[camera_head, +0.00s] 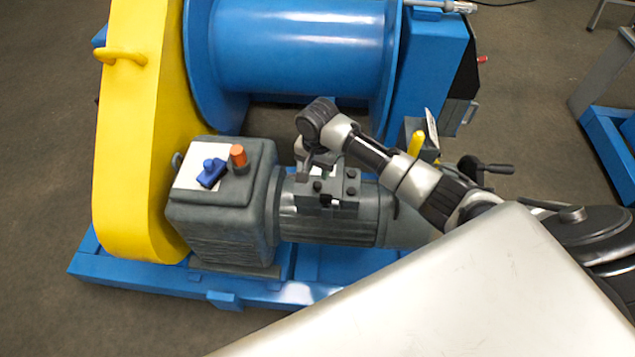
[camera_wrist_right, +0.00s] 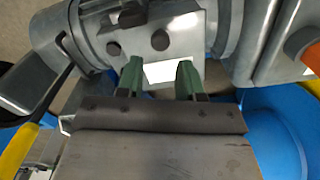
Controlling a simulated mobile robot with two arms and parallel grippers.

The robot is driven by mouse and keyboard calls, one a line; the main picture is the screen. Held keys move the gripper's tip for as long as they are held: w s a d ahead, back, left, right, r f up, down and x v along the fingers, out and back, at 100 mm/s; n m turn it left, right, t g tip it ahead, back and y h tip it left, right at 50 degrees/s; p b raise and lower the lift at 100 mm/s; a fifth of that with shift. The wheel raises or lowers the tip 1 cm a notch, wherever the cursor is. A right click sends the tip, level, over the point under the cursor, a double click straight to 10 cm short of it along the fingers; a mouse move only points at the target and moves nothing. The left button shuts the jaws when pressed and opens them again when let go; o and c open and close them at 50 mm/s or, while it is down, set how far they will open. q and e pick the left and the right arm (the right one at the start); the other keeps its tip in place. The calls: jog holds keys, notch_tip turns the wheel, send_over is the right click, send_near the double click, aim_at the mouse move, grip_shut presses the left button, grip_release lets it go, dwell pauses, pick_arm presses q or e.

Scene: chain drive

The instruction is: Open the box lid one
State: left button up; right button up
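A small grey metal box (camera_head: 345,188) with dark round bolt heads sits on top of the grey motor (camera_head: 335,228). It is likely the box with the lid, and no raised lid shows. In the right wrist view the box's grey bolted face (camera_wrist_right: 180,32) is just beyond the fingertips. My right gripper (camera_wrist_right: 160,76) has two green-tipped fingers spread apart, with a pale surface between them. In the head view my right gripper (camera_head: 308,172) is at the box's left upper side, partly hidden by its own wrist. Contact cannot be told. My left gripper is not in view.
A grey gearbox (camera_head: 225,215) with a blue knob (camera_head: 211,172) and an orange cap (camera_head: 239,157) stands left of the box. A yellow handle (camera_head: 416,143) is to the right.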

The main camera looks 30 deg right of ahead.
aim_at(318, 183)
notch_tip(318, 183, down, 6)
jog(key=shift+b, duration=0.5)
jog(key=shift+c, duration=0.5)
grip_shut()
